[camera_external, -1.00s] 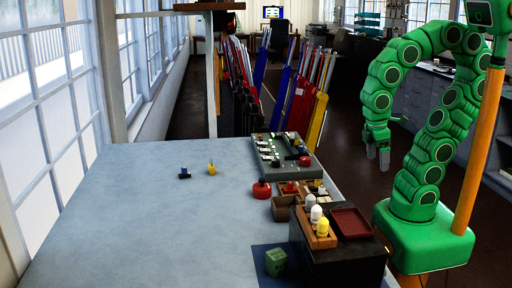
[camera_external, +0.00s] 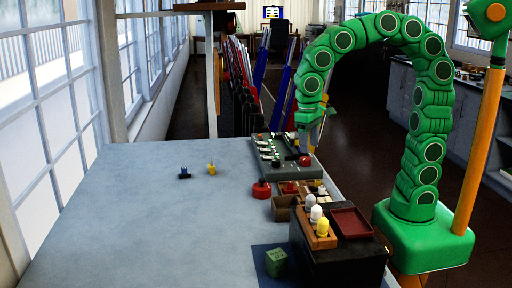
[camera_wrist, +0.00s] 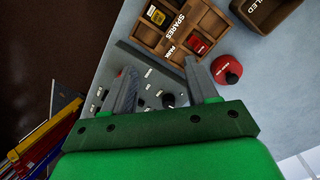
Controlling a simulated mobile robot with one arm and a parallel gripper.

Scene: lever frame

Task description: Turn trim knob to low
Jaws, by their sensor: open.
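A grey-green control panel (camera_external: 262,155) with several small levers, knobs and labels lies on the table's right part. Its labels are too small to read in the external view, so I cannot tell which part is the trim knob. In the wrist view the panel (camera_wrist: 150,74) shows behind the fingers, with a dark round knob (camera_wrist: 168,100) between them near their base. My gripper (camera_external: 305,150) is over the far right part of the panel, pointing down. In the wrist view my gripper (camera_wrist: 160,66) is open, with nothing between its fingertips. The fingers hide parts of the panel.
A wooden tray marked SPARES (camera_wrist: 165,38) and a red round button (camera_wrist: 226,70) are beside the panel. A dark box (camera_external: 345,250) bearing bottles and a red tray stands nearer. A green cube (camera_external: 276,262) is at the front. The table's left (camera_external: 130,220) is mostly clear.

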